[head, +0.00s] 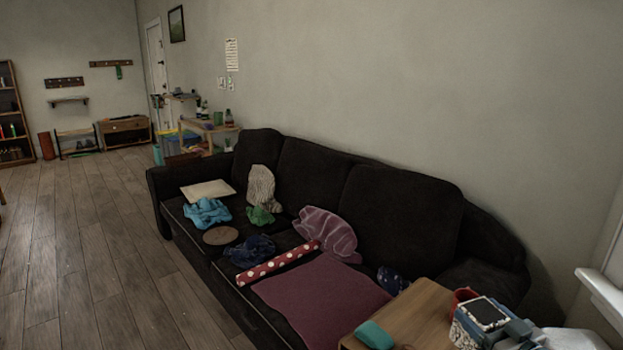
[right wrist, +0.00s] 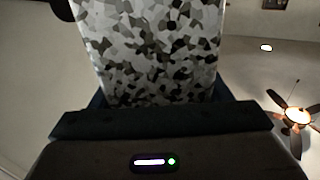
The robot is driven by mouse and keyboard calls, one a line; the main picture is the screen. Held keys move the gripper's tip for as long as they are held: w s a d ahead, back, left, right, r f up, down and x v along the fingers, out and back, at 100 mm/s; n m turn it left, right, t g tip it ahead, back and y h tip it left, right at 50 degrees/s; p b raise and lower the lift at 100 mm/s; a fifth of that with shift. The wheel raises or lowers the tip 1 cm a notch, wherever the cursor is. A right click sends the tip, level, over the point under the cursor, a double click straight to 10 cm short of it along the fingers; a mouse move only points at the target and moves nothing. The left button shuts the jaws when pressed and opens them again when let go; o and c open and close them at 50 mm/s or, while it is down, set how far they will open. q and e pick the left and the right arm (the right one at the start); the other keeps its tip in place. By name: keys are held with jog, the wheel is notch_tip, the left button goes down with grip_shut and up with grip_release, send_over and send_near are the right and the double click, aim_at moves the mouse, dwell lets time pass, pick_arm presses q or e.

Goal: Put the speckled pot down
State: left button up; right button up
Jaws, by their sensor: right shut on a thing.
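The speckled pot (head: 463,334), with grey, black and white patches and a dark square top with a pale rim, is at the lower right of the head view. My right gripper (head: 494,322) is shut on it. In the right wrist view the pot (right wrist: 160,50) fills the upper middle, between the jaws of the gripper (right wrist: 160,110). The pot is beside or over the right edge of a small wooden table (head: 418,308). I cannot tell whether its base touches the table; its lower part is cut off. My left gripper is not in view.
A teal object (head: 374,334) lies on the table's near left, and a red object (head: 464,295) is partly hidden behind the pot. The table's middle is bare. A dark sofa (head: 400,215) with cloths and a red dotted roll (head: 278,263) stands beyond. A white ledge (head: 603,292) is at right.

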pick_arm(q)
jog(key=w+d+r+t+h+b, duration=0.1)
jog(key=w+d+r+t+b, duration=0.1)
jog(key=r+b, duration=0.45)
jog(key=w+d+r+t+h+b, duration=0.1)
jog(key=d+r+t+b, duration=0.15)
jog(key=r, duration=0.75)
pick_arm(e)
jog(key=s+a+f+m+h, duration=0.2)
jog(key=a+f+h, duration=0.1)
jog(key=a+f, duration=0.4)
jog(key=s+a+f+m+h, duration=0.1)
jog(key=s+a+f+h, duration=0.1)
jog(key=a+f, duration=0.55)
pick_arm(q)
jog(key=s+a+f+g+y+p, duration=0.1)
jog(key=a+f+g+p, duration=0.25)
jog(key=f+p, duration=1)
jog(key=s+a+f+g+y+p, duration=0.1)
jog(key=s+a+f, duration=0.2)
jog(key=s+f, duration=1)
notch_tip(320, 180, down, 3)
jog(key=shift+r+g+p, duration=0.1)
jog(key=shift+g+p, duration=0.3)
pick_arm(e)
jog(key=s+r, duration=0.9)
jog(key=r, duration=0.3)
jog(key=shift+s+t, duration=0.35)
jog(key=shift+t, duration=0.05)
